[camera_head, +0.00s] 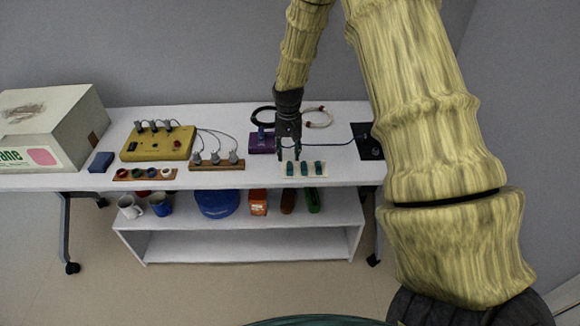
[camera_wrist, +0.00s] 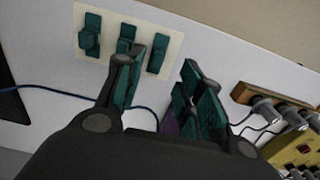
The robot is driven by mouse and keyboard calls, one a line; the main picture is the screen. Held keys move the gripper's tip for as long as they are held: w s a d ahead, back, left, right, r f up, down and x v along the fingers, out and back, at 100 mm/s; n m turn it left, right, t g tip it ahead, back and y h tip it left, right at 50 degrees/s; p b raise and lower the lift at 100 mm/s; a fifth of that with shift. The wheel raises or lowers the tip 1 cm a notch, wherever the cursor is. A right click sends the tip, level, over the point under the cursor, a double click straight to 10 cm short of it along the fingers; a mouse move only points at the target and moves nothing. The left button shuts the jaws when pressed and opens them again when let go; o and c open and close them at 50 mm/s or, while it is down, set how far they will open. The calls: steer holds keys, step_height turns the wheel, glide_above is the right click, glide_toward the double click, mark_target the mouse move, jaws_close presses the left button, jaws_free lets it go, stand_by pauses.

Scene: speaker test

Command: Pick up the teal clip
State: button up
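Three teal clips stand in a row on a cream board (camera_head: 311,175) near the table's front edge: a left one (camera_head: 290,168), a middle one (camera_head: 304,168) and a right one (camera_head: 318,167). The wrist view shows the board (camera_wrist: 106,56) with the clips too, the middle one partly behind a finger. My gripper (camera_head: 290,155) points down at the board's left rear in the head view. In the wrist view my gripper (camera_wrist: 165,88) has its teal-padded fingers apart, with no clip between them. The exact height above the table is unclear.
A purple box (camera_head: 262,143) stands just left of my gripper, with cables behind it. A blue cable (camera_head: 330,144) runs to a black plate (camera_head: 368,141) at right. A wooden strip with plugs (camera_head: 216,162), a yellow box (camera_head: 158,144) and a carton (camera_head: 50,125) stand farther left.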

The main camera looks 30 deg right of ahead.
mark_target(290, 163)
steer(key=shift+d+f+p, duration=0.2)
steer(key=shift+f+p, duration=0.45)
steer(key=shift+f, duration=1.85)
steer(key=c, duration=0.8)
